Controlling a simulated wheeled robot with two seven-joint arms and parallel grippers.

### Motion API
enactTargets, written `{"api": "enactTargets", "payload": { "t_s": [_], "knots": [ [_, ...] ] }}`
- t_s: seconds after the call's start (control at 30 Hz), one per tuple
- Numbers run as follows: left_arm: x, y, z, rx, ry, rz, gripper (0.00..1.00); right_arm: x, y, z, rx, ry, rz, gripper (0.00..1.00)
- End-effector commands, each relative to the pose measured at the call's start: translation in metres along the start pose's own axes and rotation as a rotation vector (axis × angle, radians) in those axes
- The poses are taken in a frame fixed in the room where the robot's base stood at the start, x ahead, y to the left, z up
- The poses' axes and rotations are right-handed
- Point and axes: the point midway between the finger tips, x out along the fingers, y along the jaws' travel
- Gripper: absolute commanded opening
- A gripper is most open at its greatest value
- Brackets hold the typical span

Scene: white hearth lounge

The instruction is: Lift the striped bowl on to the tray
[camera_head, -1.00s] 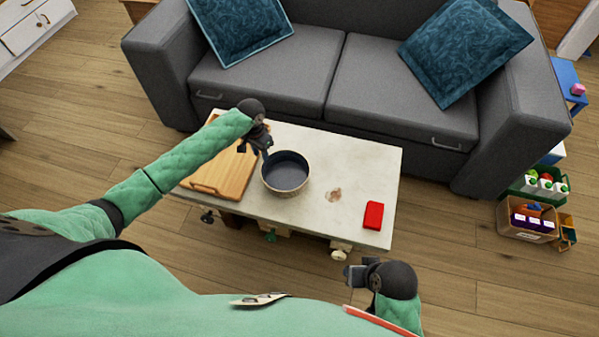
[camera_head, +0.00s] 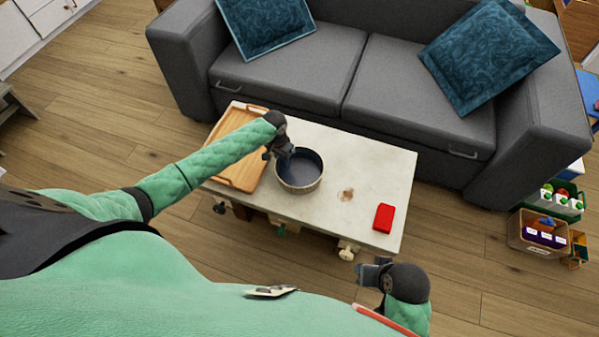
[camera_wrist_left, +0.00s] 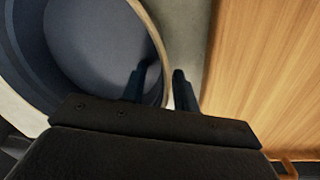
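The bowl (camera_head: 299,183), dark inside with a pale outer side and rim, stands on the low table right of the wooden tray (camera_head: 239,184). My left gripper (camera_head: 286,153) is at the bowl's left rim. In the left wrist view, the left gripper (camera_wrist_left: 160,80) has its fingers apart, one over the bowl's inside and one outside, with the bowl's rim (camera_wrist_left: 152,30) between them. The tray's bare wood (camera_wrist_left: 265,70) shows to the right there. My right gripper (camera_head: 368,272) is in front of the table, away from the bowl; its finger opening is unclear.
A red block (camera_head: 383,218) lies on the pale low table (camera_head: 335,225), near its right end. A dark brownish mark is between it and the bowl. A grey sofa (camera_head: 300,85) stands close behind the table. Boxes of bottles are on the floor at right.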

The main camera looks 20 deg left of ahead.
Motion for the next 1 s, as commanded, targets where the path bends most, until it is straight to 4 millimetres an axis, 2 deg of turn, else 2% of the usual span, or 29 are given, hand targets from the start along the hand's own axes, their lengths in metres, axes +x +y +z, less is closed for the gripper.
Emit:
{"api": "enactTargets", "payload": {
  "t_s": [0.23, 0.37, 0.4, 1.0],
  "knots": [
    [0.0011, -0.0002, 0.0000, 0.000, 0.000, -0.001, 0.28, -0.0003, -0.0001, 0.0011, 0.000, -0.002, 0.000, 0.36],
    [0.0009, -0.0002, 0.0000, 0.000, 0.000, -0.001, 0.02, -0.0002, 0.0000, 0.0012, 0.000, -0.003, 0.000, 0.36],
    [0.0009, -0.0002, 0.0000, 0.000, 0.000, -0.001, 0.00, -0.0001, 0.0001, 0.0012, 0.000, -0.003, 0.001, 0.36],
    [0.0006, -0.0001, 0.0000, 0.000, 0.000, 0.000, 0.00, -0.0001, 0.0008, -0.0013, 0.000, 0.000, 0.002, 0.36]
  ]
}}
